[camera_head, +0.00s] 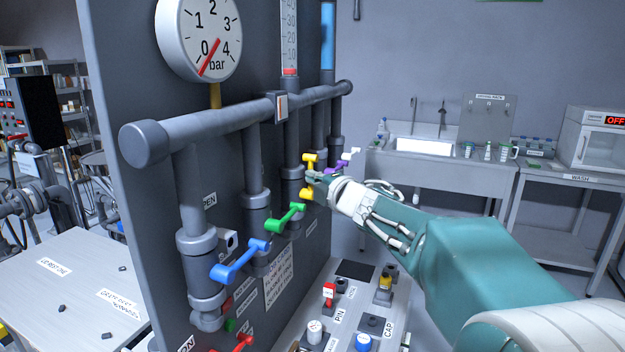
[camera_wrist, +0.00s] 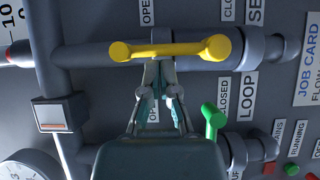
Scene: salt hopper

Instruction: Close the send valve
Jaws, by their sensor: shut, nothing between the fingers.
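A yellow valve handle (camera_wrist: 168,49) lies along its grey pipe in the wrist view. A label cut off after "SE" (camera_wrist: 254,12) is beside that pipe; I cannot tell for certain which valve it names. My gripper (camera_wrist: 163,66) is shut and empty, its fingertips right at the handle's lower side. I cannot tell whether they touch. In the head view, my gripper (camera_head: 314,177) covers the middle of the yellow handle (camera_head: 311,159), whose two ends show above and below it.
A green handle (camera_head: 286,218) and a blue handle (camera_head: 240,261) are nearer on the panel, a purple one (camera_head: 335,168) just beyond. A LOOP label (camera_wrist: 247,85) lies between the yellow and green handles. A console with caps and buttons (camera_head: 358,270) stands below.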

